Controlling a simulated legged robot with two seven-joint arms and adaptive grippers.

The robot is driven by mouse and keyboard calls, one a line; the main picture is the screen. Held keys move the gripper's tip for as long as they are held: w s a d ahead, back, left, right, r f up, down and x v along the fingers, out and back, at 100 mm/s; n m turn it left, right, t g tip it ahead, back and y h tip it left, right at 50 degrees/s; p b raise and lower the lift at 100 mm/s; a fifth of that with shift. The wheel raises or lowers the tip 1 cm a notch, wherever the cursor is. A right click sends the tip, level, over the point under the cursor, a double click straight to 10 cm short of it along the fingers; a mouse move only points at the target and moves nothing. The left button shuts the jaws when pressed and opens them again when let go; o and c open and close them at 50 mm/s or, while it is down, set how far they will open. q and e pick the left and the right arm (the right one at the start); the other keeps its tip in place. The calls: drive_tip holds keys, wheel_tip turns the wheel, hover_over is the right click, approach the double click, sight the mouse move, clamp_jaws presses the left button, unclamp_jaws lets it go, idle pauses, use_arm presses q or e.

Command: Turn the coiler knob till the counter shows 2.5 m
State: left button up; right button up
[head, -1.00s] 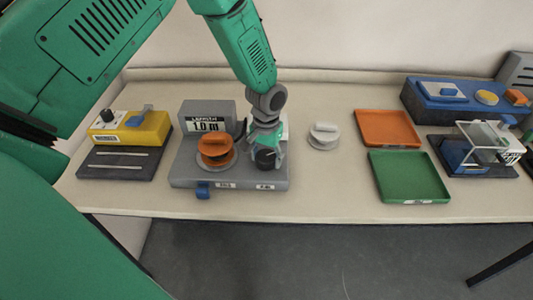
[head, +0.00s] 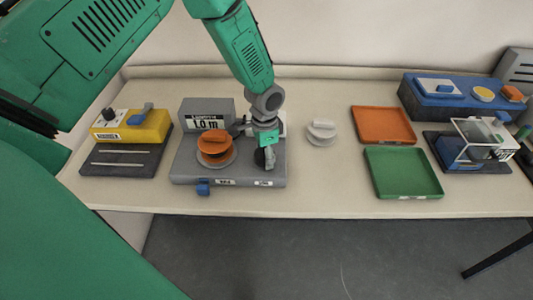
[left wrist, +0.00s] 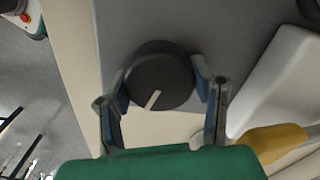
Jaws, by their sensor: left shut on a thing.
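The grey coiler (head: 190,172) stands on the bench, left of the middle. Its counter (head: 206,124) reads 1.0 m. An orange spool (head: 215,147) sits on it, left of my gripper. The black knob (left wrist: 158,78) with a pale pointer line lies between the fingers of my left gripper (left wrist: 160,92) in the left wrist view. In the head view my left gripper (head: 267,158) points down at the coiler's right side and partly hides the knob. It is shut on the knob. My right gripper is not in view.
A yellow device (head: 140,128) stands at the left. A pale grey spool (head: 320,133) lies right of the coiler. Further right are an orange tray (head: 384,125), a green tray (head: 402,172) and a blue station (head: 450,105). The front strip of bench is clear.

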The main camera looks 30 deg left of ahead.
use_arm(q)
drive_tip(key=shift+s+a+m, duration=0.2)
drive_tip(key=shift+m, duration=0.1)
idle(0.4)
drive_tip(key=o, duration=1.2)
drive_tip(key=shift+c, duration=0.2)
drive_tip(key=shift+s+r, duration=0.1)
drive_tip(key=shift+a, duration=0.1)
drive_tip(key=shift+w, duration=0.2)
